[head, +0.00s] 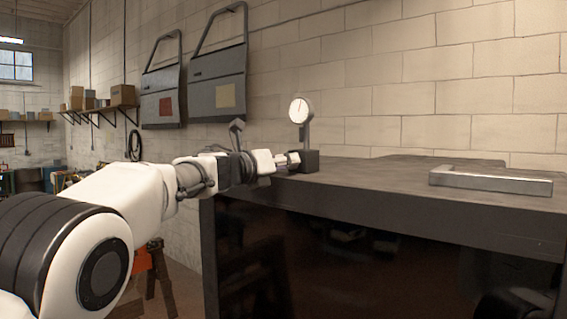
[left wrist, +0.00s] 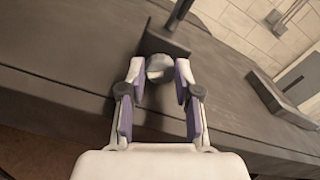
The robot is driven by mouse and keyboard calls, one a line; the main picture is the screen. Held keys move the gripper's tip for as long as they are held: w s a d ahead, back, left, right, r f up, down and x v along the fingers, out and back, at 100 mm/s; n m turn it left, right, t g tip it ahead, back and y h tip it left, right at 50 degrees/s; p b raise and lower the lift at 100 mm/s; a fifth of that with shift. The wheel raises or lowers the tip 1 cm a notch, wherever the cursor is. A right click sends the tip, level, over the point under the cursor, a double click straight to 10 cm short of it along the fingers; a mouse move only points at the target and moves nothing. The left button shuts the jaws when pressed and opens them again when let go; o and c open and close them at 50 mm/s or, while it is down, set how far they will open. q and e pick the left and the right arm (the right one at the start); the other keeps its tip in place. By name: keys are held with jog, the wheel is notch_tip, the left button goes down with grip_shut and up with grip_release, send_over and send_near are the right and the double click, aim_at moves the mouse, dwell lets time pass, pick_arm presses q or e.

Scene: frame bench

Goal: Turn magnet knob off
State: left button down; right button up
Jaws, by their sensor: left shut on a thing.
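In the head view the left gripper (head: 278,161) reaches the base from the left. The knob's marking cannot be read. My right gripper is not in view.
The dark bench top (head: 390,174) is mostly clear. A grey L-shaped metal piece (head: 490,181) lies on its right part. A block wall stands behind, with two grey door panels (head: 217,85) and a shelf of boxes (head: 100,108) to the left.

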pick_arm(q)
jog(key=shift+d+f, duration=0.1)
jog(key=shift+f, duration=0.3)
jog(key=c, duration=1)
grip_release()
jog(key=shift+o, duration=1)
jog(key=shift+d+r, duration=0.2)
jog(key=shift+d, duration=0.05)
jog(key=shift+w+a, duration=0.1)
jog(key=shift+a, duration=0.15)
